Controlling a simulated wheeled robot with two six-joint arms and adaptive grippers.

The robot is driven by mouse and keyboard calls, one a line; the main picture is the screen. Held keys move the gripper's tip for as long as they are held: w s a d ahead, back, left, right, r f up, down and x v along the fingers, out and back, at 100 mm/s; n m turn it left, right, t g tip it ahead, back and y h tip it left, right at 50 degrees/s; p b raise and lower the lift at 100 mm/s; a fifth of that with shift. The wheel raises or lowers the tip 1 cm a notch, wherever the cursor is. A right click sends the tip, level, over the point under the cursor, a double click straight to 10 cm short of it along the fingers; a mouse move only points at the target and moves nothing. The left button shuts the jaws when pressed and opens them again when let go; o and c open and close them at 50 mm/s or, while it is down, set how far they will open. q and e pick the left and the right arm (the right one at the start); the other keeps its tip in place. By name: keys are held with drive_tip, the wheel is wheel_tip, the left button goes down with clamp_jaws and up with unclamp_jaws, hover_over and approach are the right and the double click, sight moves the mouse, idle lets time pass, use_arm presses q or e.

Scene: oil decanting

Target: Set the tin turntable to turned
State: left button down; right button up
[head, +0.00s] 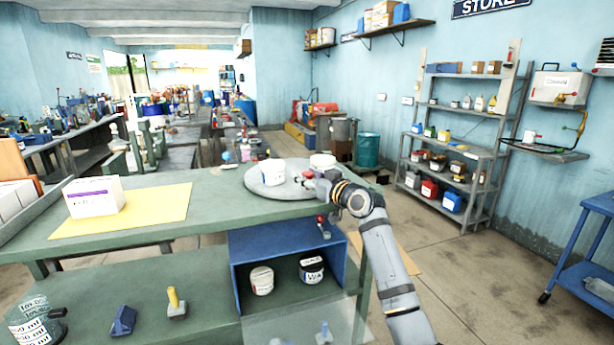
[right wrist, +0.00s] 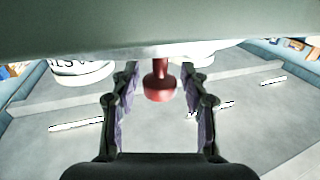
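The round grey turntable (head: 262,186) sits on the green bench at its right end. A white tin (head: 272,169) stands on it, and a second pale tin (head: 322,160) is at its far right side. My right gripper (head: 308,182) is at the turntable's right edge. In the right wrist view its two fingers stand apart on either side of a red knob (right wrist: 158,88), with gaps visible on both sides. A white tin (right wrist: 80,72) with inverted lettering shows there too. My left gripper is not in view.
A white box (head: 94,197) stands on a yellow mat (head: 165,213) at the bench's left. Below the bench top, a blue open cabinet (head: 258,246) holds two tins. A small red-topped piece (head: 321,220) is near its top. The bench between mat and turntable is clear.

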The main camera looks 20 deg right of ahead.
clamp_jaws()
drive_tip(key=d+y+b, duration=0.1)
drive_tip(key=b, duration=0.1)
drive_tip(key=d+n+g+y+b, duration=0.1)
drive_tip(key=b, duration=0.1)
drive_tip(key=n+y+b, duration=0.1)
drive_tip(key=b, duration=0.1)
drive_tip(key=shift+w+d+f+g+b, duration=0.25)
drive_tip(key=shift+d+f+g+b, duration=0.05)
drive_tip(key=shift+d+f+b, duration=0.1)
drive_tip(key=shift+d+r+n+g+y+b, duration=0.3)
drive_tip(key=shift+d+n+g+y+b, duration=0.1)
drive_tip(key=shift+n+y, duration=0.25)
drive_tip(key=shift+o, duration=1.6)
unclamp_jaws()
drive_tip(key=shift+r, duration=0.1)
drive_tip(key=shift+d, duration=0.1)
